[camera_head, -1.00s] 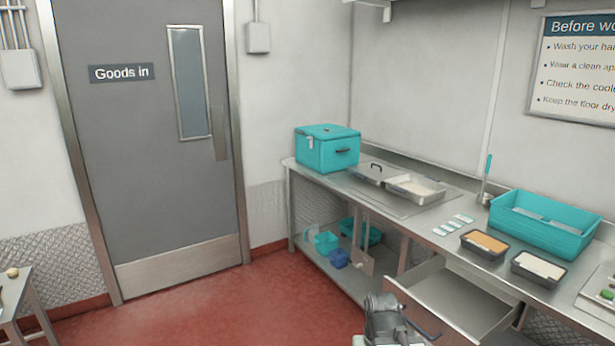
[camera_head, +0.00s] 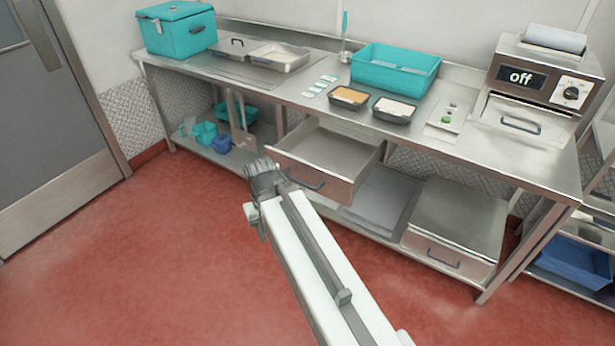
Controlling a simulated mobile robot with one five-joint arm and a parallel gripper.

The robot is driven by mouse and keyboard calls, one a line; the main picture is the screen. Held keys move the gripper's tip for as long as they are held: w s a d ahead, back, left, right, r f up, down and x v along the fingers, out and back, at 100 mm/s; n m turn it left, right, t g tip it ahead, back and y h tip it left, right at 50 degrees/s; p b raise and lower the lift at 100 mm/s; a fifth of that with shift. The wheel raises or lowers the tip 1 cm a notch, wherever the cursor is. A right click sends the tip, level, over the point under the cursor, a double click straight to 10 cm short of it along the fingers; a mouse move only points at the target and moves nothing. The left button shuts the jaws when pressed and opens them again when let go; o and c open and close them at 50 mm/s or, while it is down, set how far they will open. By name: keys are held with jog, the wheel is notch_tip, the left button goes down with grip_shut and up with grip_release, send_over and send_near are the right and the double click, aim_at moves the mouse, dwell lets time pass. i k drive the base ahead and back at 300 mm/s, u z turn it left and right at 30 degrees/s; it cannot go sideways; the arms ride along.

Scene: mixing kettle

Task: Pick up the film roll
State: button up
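A pale blue-grey roll (camera_head: 555,38), which looks like the film roll, lies on its side on top of a steel machine marked "off" (camera_head: 522,75) at the upper right of the head view. My gripper (camera_head: 262,172) is dark grey and in front of the open drawer, at the end of my pale arm. It is well to the left of the roll and lower in the picture. I cannot make out its fingers clearly or see anything held in it.
The open drawer (camera_head: 318,183) juts out under the steel counter (camera_head: 300,92). On the counter are a teal box (camera_head: 178,33), a teal crate (camera_head: 393,75) and two food trays, brown (camera_head: 348,97) and white (camera_head: 395,108). The red floor (camera_head: 150,260) in front is clear.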

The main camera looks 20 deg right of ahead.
aim_at(562, 40)
jog(key=z, duration=2.05)
